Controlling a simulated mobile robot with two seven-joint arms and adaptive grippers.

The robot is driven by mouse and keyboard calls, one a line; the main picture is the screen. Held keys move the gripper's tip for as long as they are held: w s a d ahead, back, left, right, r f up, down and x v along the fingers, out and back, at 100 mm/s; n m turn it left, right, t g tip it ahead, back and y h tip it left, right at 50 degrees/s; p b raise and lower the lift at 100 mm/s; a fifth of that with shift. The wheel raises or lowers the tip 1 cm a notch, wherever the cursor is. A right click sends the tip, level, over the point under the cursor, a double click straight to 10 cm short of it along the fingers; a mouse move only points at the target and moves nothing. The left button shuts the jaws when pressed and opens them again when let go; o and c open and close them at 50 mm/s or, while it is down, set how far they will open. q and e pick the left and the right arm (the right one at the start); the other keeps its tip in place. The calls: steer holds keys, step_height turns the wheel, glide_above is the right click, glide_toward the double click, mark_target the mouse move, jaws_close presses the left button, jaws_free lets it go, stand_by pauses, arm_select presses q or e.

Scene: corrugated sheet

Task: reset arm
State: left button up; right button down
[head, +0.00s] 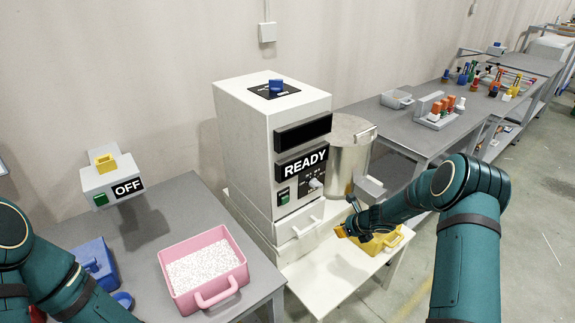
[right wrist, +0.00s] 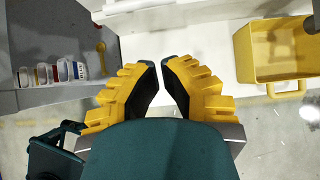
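My right arm reaches in from the right in the head view. Its gripper (head: 343,231) is beside the yellow handled bin (head: 393,241), in front of the white machine (head: 262,140). In the right wrist view the yellow fingers of this gripper (right wrist: 161,62) are drawn together, with a thin gap at the tips and nothing held. The yellow bin (right wrist: 275,68) lies to their right, apart from them. My left arm shows at the lower left of the head view; its gripper is out of view.
The machine reads READY and has a metal cylinder (head: 349,155) at its side. A pink bin (head: 206,292) of white pellets, a blue container (head: 97,262) and an OFF device (head: 112,182) are on the left table. Benches with small items (head: 440,112) stand at right.

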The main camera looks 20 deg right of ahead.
steer(key=s+a+f+n+g, duration=0.1)
steer(key=s+a+n+g, duration=0.1)
steer(key=s+a+n, duration=1.1)
steer(key=s+a+f+n+g, duration=0.2)
steer(key=s+a+n+g, duration=0.1)
steer(key=s+a+n, duration=1)
steer(key=s+n, duration=0.2)
steer(key=n, duration=0.1)
steer(key=shift+s+f+n+g+y, duration=0.25)
steer(key=shift+s+n+g+y, duration=0.05)
steer(key=shift+s+n+y, duration=0.1)
steer(key=shift+a, duration=0.1)
